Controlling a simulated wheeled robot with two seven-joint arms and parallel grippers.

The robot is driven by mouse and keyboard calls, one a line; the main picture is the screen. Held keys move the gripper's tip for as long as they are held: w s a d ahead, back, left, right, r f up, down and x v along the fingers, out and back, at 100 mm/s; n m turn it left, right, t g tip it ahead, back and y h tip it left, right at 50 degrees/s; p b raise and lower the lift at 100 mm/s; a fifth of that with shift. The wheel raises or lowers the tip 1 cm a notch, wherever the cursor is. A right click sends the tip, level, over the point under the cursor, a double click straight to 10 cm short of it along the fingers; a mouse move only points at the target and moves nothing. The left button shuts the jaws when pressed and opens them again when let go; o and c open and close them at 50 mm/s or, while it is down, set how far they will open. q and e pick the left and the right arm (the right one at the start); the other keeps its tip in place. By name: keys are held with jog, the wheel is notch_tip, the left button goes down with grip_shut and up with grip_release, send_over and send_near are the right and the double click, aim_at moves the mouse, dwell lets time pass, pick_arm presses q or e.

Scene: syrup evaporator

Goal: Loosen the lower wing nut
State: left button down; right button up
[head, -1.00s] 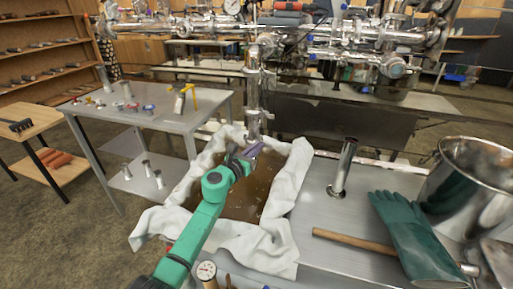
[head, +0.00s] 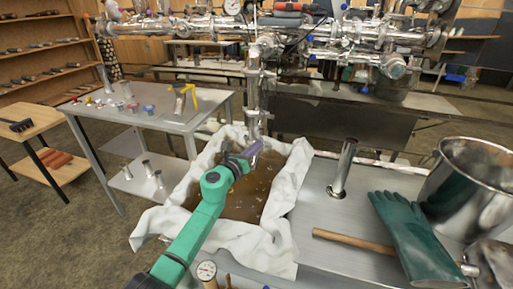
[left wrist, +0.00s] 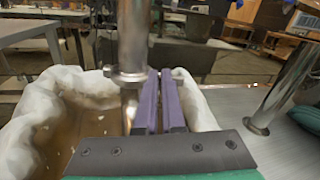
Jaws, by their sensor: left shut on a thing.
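A vertical steel pipe (head: 254,92) comes down over a cloth-lined pan of brown syrup (head: 246,196). A lower clamp ring (left wrist: 127,75) circles the pipe in the left wrist view. My right gripper is not in view.
White cloth (head: 289,182) drapes over the pan's edges. A short upright steel tube (head: 343,168), a wooden-handled tool (head: 352,243), green gloves (head: 413,238) and a large steel pot (head: 468,185) stand or lie at right. A side table (head: 160,110) with small parts is at left.

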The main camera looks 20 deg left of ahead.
pick_arm(q)
jog(key=shift+f, duration=0.1)
jog(key=c, duration=1)
grip_release()
